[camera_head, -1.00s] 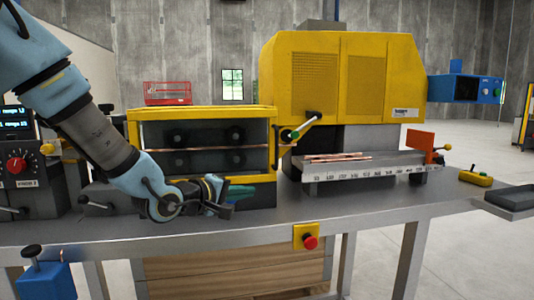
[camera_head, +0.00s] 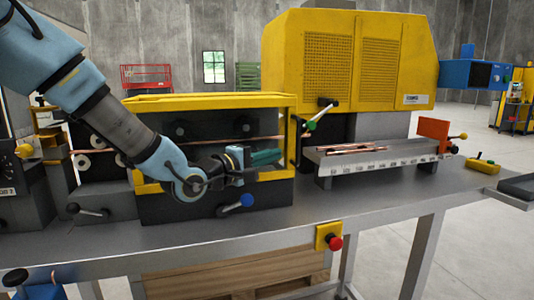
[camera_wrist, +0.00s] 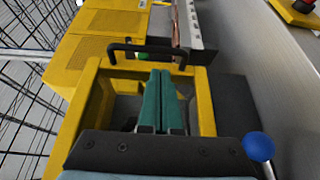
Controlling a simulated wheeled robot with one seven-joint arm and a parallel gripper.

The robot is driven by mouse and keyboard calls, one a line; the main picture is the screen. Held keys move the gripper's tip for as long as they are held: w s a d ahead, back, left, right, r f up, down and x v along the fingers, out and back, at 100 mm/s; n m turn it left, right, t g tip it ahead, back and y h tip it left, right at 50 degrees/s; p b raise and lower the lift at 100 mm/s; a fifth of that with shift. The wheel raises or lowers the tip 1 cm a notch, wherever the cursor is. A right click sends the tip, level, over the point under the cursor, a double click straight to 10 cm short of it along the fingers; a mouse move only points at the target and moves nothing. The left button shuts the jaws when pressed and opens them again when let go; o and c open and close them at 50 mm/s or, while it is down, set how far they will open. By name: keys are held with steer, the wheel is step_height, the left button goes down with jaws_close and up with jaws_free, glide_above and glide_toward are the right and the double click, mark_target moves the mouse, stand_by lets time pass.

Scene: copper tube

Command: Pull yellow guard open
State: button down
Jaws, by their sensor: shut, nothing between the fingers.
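The yellow guard (camera_head: 210,101) is a yellow frame around the dark roller box in the middle of the bench. It also shows in the wrist view (camera_wrist: 207,100), on both sides of my fingers. A black handle (camera_wrist: 153,48) stands at its far end in the wrist view. My gripper (camera_head: 268,157) is in front of the guard's right half, fingers pointing right. In the wrist view its green fingers (camera_wrist: 162,95) are together and empty, their tips just short of the handle. I cannot tell whether they touch the guard.
A large yellow machine (camera_head: 335,60) stands to the right, with copper tubes (camera_head: 352,148) on a grey ruled table before it. A blue-knobbed lever (camera_head: 247,200) is below my gripper. A red stop button (camera_head: 335,242) is on the bench front. Bare bench lies in front.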

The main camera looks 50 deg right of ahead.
steer(key=d+p, duration=0.2)
steer(key=d, duration=0.4)
steer(key=shift+s+d, duration=0.35)
steer(key=shift+s, duration=0.1)
steer(key=shift+s, duration=0.1)
